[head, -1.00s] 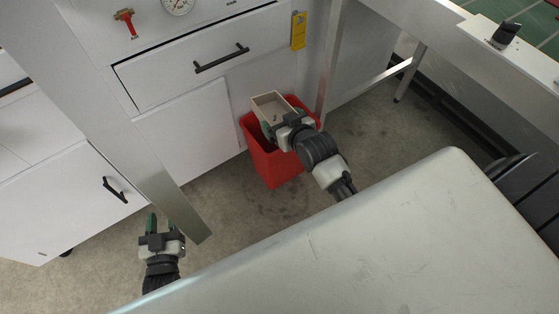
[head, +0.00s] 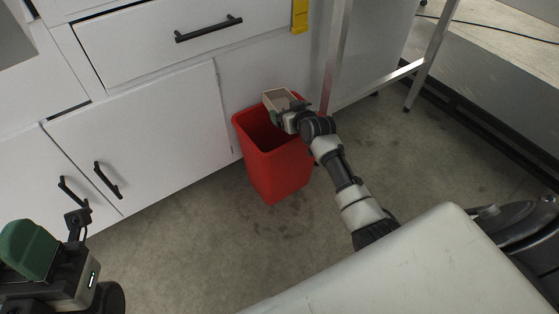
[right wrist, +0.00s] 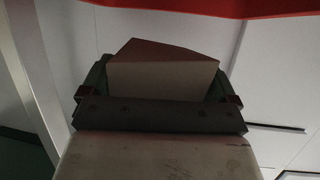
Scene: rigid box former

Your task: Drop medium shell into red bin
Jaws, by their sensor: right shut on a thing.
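The medium shell (head: 279,99) is a small open tan box, held at the upper right part of the red bin. My right gripper (head: 285,118) is shut on it. In the right wrist view the shell (right wrist: 165,76) sits between the fingers of the gripper (right wrist: 160,90). The red bin (head: 279,172) stands on the floor against the white cabinet, its opening partly covered by the shell and gripper. A red edge of the bin (right wrist: 200,8) crosses the top of the right wrist view. My left gripper (head: 40,255) is large at the lower left; its finger gap is unclear.
White cabinets (head: 150,140) with a drawer (head: 190,40) and black handles stand behind the bin. A metal table leg (head: 336,60) rises just right of the bin. The concrete floor (head: 190,235) in front is clear.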

